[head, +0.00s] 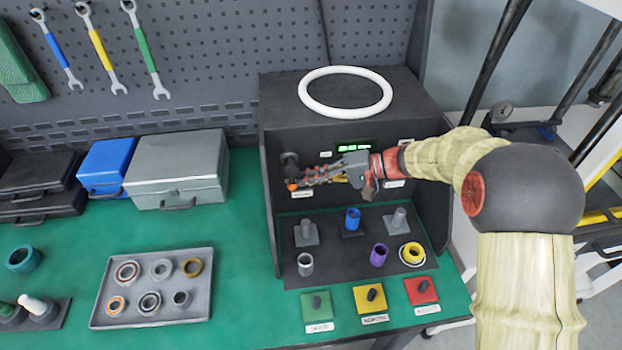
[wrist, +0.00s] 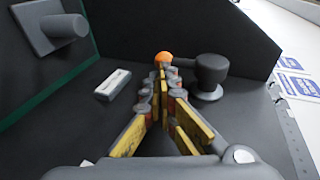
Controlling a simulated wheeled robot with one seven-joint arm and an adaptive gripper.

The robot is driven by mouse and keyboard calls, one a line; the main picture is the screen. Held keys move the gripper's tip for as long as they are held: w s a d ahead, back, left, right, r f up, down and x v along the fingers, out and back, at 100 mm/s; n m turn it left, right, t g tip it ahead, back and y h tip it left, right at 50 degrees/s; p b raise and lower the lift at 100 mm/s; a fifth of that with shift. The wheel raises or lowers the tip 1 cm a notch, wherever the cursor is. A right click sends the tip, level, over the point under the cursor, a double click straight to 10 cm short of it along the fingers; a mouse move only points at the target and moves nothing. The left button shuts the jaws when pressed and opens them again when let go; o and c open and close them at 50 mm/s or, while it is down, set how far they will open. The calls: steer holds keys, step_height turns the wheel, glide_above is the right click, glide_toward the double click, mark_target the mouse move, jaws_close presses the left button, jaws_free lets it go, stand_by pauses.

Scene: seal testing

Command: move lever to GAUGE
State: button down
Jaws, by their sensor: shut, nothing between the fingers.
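The lever has a dark round hub (head: 289,160) on the left of the dark test box's back panel. Its arm points down to an orange tip (head: 292,187). In the wrist view the orange tip (wrist: 163,57) is straight ahead of my fingers, and the dark hub (wrist: 210,72) is to its right. My gripper (head: 299,182) reaches in from the right, beside the orange tip. In the wrist view its fingers (wrist: 162,78) are closed together with nothing between them. Whether they touch the tip is unclear. A white label (wrist: 113,85) is near the lever; its text is unreadable.
A green display (head: 354,148) is partly behind my gripper. Pegs, including a blue one (head: 353,220), stand on the box floor. A white ring (head: 345,92) lies on top. Green, yellow (head: 368,298) and red pads are in front. A parts tray (head: 150,325) is left.

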steer(key=shift+s+a+f, duration=0.1)
steer(key=shift+a+f, duration=0.05)
steer(key=shift+f, duration=0.05)
stand_by(0.5)
